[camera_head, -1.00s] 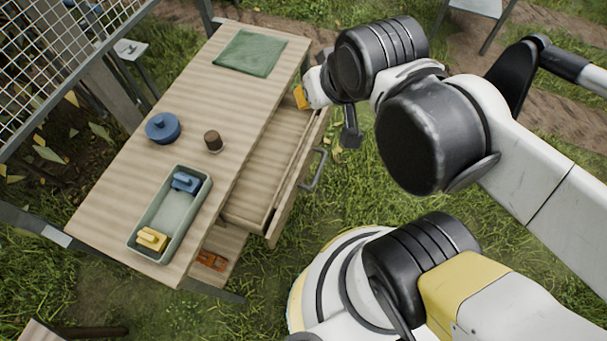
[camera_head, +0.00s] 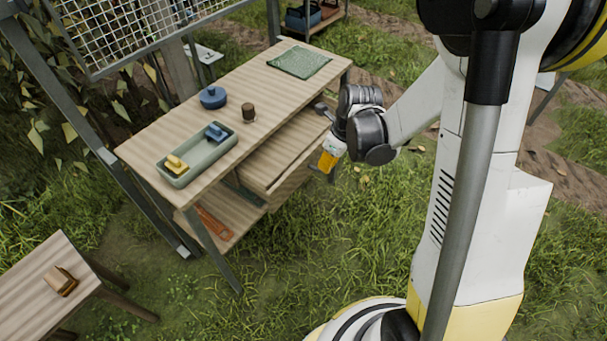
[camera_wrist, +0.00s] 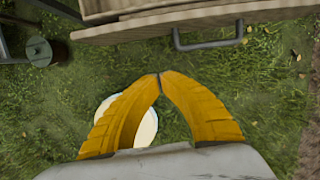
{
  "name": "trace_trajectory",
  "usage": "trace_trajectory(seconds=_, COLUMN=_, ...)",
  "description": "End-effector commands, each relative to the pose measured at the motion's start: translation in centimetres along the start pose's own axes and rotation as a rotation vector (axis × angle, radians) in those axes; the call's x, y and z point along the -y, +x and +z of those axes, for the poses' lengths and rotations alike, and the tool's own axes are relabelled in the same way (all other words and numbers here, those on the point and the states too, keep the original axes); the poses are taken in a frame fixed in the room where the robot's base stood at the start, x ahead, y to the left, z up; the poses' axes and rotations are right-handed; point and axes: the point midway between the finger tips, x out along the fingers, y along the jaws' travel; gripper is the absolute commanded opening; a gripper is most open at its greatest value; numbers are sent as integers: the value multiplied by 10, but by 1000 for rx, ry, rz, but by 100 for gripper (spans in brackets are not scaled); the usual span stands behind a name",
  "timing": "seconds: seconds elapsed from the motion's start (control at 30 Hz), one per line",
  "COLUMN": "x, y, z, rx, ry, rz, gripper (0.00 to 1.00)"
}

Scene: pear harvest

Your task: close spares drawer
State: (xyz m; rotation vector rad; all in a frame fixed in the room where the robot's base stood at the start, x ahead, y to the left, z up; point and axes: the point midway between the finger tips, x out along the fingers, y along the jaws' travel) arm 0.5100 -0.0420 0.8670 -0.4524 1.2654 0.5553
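The spares drawer (camera_head: 272,160) is under the wooden worktable's top and stands pulled out, with its inside showing. In the wrist view its wooden front (camera_wrist: 130,30) crosses the top, with a grey bar handle (camera_wrist: 208,42) right of the middle. My gripper (camera_head: 327,165) is outside the drawer, by its front at the right end, pointing down. In the wrist view the yellow fingers (camera_wrist: 160,76) meet at their tips, below the handle in the picture. They are empty and appear apart from the handle.
The worktable top (camera_head: 180,128) carries a green tray (camera_head: 207,158) with a blue and a yellow item, a blue pot (camera_head: 213,97), a brown cup (camera_head: 248,112) and a green cloth (camera_head: 300,62). An orange tool (camera_head: 213,224) lies on the lower shelf.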

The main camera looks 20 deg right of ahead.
Motion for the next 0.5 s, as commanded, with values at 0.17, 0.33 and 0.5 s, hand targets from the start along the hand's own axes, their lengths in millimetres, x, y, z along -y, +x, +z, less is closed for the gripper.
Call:
trace_trajectory(seconds=0.17, x=1, y=17, z=-2, rx=-3, ry=46, rz=6, gripper=0)
trace_trajectory(seconds=0.33, x=1, y=48, z=-2, rx=-3, ry=43, rz=6, gripper=0)
trace_trajectory(seconds=0.5, x=1, y=86, z=-2, rx=-2, ry=41, rz=6, gripper=0)
